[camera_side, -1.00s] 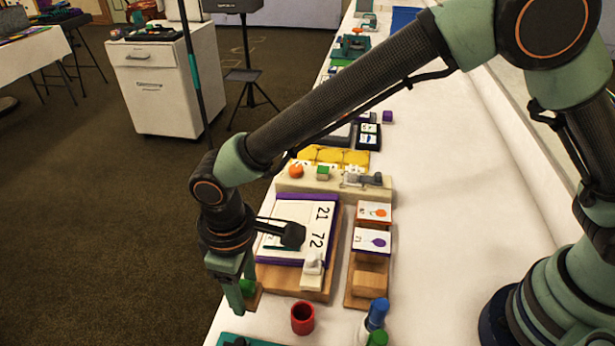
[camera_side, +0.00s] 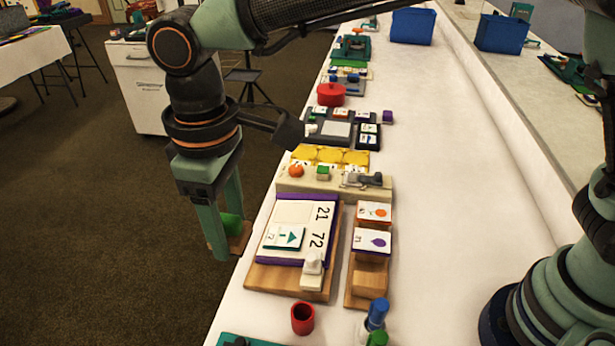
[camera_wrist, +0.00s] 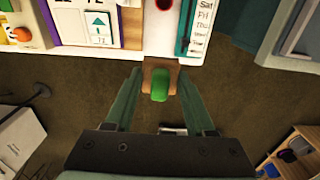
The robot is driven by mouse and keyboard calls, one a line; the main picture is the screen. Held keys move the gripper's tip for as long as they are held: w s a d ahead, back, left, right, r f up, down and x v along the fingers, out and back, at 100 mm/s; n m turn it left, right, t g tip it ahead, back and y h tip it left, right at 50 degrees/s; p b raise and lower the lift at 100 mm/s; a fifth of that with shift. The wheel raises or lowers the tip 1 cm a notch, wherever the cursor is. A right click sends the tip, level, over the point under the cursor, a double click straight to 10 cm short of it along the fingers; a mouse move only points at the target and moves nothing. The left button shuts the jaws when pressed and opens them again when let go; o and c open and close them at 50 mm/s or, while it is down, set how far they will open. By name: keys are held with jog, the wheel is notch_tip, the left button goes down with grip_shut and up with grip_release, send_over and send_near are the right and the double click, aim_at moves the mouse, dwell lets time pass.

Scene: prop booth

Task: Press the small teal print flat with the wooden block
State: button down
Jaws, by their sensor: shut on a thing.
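The small teal print (camera_side: 284,237), a white card with a teal arrow-like shape, lies on the page of a purple-edged board (camera_side: 303,214). It also shows at the upper left of the wrist view (camera_wrist: 98,28). My gripper (camera_side: 224,236) is shut on the wooden block (camera_side: 241,238) by its green handle (camera_side: 231,225). The block hangs in the air, left of the print in the side view, apart from the board. The wrist view shows the block (camera_wrist: 147,84) between my fingers with brown floor behind it. The block's underside is hidden.
A white-topped stamp (camera_side: 312,268) stands at the board's lower right corner. A wooden rack (camera_side: 367,283) with cards stands to its right. A red cup (camera_side: 302,318) and blue bottle (camera_side: 377,313) are in front. A beige tray (camera_side: 320,186) lies behind.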

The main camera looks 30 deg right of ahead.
jog(key=c, duration=1.1)
grip_release()
jog(key=c, duration=0.3)
jog(key=g, duration=0.1)
send_near(284, 238)
jog(key=shift+a+f+h, duration=0.35)
jog(key=shift+a+h, duration=0.05)
jog(key=shift+a, duration=0.15)
jog(key=shift+c, duration=0.2)
jog(key=shift+w+d+f, duration=0.1)
jog(key=shift+d+f, duration=0.05)
jog(key=shift+f, duration=0.05)
jog(key=shift+s+d+f, duration=0.1)
jog(key=shift+f, duration=1.05)
jog(key=shift+s+d+f, duration=0.1)
jog(key=shift+s+f, duration=0.05)
jog(key=shift+f, duration=1.05)
jog(key=shift+f, duration=0.5)
jog(key=shift+w+a+r, duration=0.15)
jog(key=shift+r, duration=1.35)
jog(key=shift+w+a+r, duration=0.1)
jog(key=shift+r, duration=1.4)
